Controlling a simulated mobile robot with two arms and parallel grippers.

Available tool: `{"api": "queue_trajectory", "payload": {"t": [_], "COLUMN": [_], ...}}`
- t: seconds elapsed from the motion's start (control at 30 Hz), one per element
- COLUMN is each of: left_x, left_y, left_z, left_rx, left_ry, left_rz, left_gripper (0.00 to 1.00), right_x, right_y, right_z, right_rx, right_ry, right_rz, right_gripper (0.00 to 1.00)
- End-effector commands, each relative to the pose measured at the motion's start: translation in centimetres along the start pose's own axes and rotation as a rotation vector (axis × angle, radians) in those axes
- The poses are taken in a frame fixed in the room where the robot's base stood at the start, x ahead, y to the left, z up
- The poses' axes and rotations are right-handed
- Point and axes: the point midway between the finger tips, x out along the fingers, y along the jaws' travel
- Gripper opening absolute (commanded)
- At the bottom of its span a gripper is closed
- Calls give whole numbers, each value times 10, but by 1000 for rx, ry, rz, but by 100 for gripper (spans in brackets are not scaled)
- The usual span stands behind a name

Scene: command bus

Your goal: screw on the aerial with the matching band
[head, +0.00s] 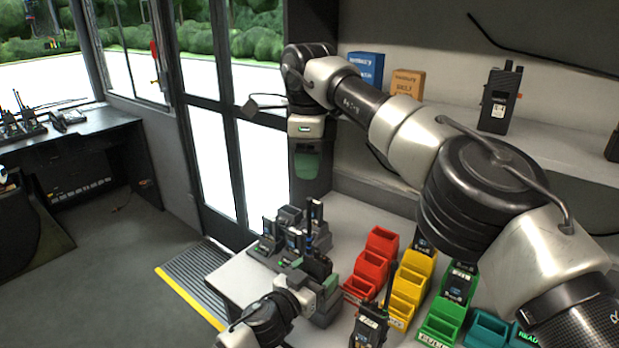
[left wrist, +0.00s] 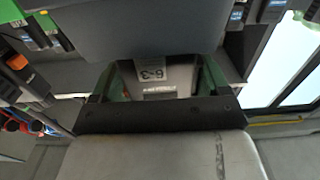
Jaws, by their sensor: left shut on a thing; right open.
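My left gripper (head: 315,282) is low at the table's left part, shut on a dark handset (head: 317,267). In the left wrist view, a grey face with a white label (left wrist: 151,74) shows between its green fingers. My right gripper (head: 307,165) is open and points down, above and behind the dark radios. A dark upright aerial (head: 308,214) stands among these radios, just behind my left gripper. I cannot make out a coloured band on it or whether it is attached. Another radio (head: 369,329) with an upright aerial (head: 389,272) stands at the front.
Red (head: 368,270), yellow (head: 407,287), green (head: 443,318) and teal (head: 486,329) bins stand in rows to the right; some hold dark devices. A radio (head: 499,101) and small boxes (head: 407,84) are on the shelf behind my right arm. A yellow-edged step (head: 190,298) lies left.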

Motion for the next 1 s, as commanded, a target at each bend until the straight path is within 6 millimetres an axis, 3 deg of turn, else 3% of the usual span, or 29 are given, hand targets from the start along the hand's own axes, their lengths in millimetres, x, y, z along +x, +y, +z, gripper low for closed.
{"api": "queue_trajectory", "payload": {"t": [0.33, 0.37, 0.5, 0.77, 1.0], "left_x": [-1, -1, 0, -2, -33], "left_y": [-1, -1, -1, 0, -1], "left_z": [2, 2, 2, 1, 2], "left_rx": [2, 2, 1, 0, -1], "left_ry": [-4, -4, -3, -1, -3], "left_rz": [-2, -2, -2, -1, -1], "left_gripper": [10, 81, 100, 100, 100], "right_x": [-3, -3, -3, -3, -4], "right_y": [0, 0, 0, 0, 0], "right_z": [0, 0, 0, 0, 0], "right_rx": [1, 1, 1, 1, 1], "right_ry": [0, 0, 0, 0, 0], "right_rz": [0, 0, 0, 0, 0], "right_gripper": [42, 42, 42, 42, 42]}}
